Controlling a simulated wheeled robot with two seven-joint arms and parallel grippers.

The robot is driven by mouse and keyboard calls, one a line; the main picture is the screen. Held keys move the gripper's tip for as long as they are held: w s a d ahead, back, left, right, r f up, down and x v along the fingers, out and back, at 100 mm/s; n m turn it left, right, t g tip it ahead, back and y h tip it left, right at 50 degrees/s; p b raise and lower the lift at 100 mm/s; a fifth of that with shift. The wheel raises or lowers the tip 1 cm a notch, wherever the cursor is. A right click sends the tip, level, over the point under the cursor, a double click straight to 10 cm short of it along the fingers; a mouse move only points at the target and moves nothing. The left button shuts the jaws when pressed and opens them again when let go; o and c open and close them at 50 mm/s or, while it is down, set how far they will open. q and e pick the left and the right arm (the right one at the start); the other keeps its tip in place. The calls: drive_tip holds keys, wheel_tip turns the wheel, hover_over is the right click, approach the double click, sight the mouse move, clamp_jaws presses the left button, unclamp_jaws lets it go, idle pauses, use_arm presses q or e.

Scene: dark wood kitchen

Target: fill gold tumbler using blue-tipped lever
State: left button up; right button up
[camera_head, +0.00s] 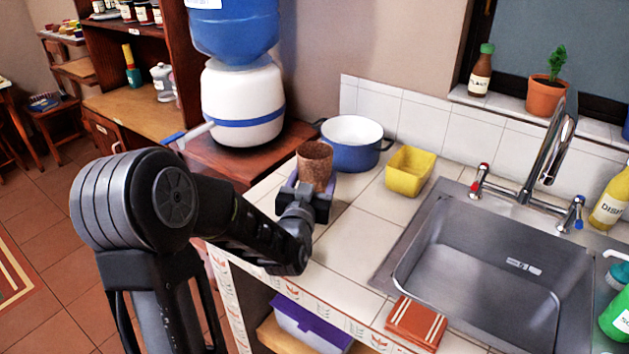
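The gold tumbler (315,164), a speckled brown-gold cup, stands upright on the white tiled counter near its left end. My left gripper (307,192) is at the tumbler, with its fingers around the lower part. The gripper hides the tumbler's base, and I cannot tell whether the fingers press on it. A white water dispenser (240,100) with a blue bottle on top stands behind, and its white tap has a blue-tipped lever (174,137). The sink faucet (545,160) also has a blue-tipped handle (575,215) and a red-tipped one (480,178). My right gripper is out of view.
A blue pot (354,155) stands just behind the tumbler, with a yellow container (409,171) to its right. The metal sink (490,270) lies to the right. A folded orange cloth (416,323) lies at the counter's front edge. Counter between gripper and sink is clear.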

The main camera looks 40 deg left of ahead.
use_arm(q)
wheel_tip(320, 180, up, 10)
drive_tip(key=shift+f, duration=0.2)
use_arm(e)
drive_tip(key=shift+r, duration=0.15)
use_arm(q)
drive_tip(key=shift+a, duration=0.1)
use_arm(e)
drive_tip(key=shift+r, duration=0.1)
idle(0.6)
